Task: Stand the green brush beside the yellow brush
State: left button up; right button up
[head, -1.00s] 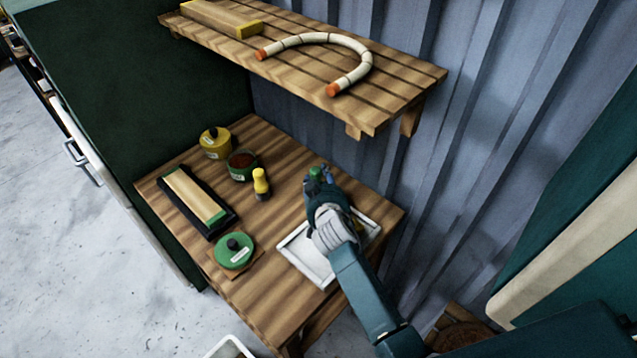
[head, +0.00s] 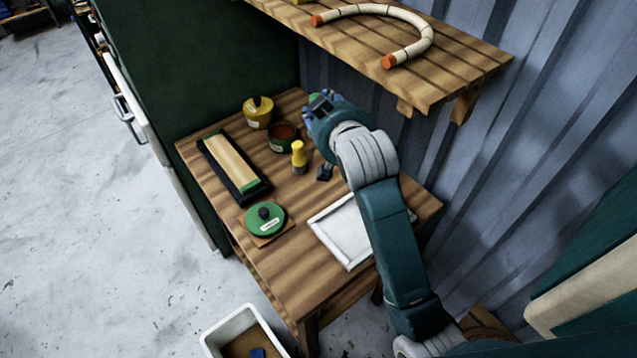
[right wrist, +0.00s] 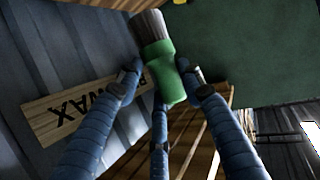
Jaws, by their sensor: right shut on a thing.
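The yellow brush (head: 298,152) stands upright on the wooden table, yellow handle up and dark bristles down. My right gripper (head: 318,103) is above the back part of the table, behind and a little right of the yellow brush in the head view. It is shut on the green brush (head: 317,99). Only a little of the green handle shows there. In the right wrist view, the green brush (right wrist: 166,70) sits between the blue fingers, its grey-brown bristles towards the picture's top. My left gripper is not in view.
A yellow-lidded pot (head: 258,115), an open green pot (head: 282,137), a black tray with a block (head: 207,150) and a green lid (head: 265,220) occupy the left side. A white tray (head: 340,240) lies at right. The shelf (head: 470,62) overhangs the back.

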notch_tip(320, 180, down, 19)
jog(key=shift+s+a+f+p, duration=0.1)
jog(key=shift+f+p, duration=0.1)
jog(key=shift+p, duration=0.95)
jog(key=shift+f, duration=0.1)
jog(key=shift+f, duration=0.2)
jog(key=o, duration=1.2)
jog(key=shift+r, duration=0.1)
jog(key=shift+s+r, duration=0.15)
jog(key=b+v, duration=0.1)
jog(key=v, duration=1)
jog(key=shift+s+r+b, duration=0.1)
jog(key=shift+s+b, duration=0.2)
jog(key=shift+s, duration=0.05)
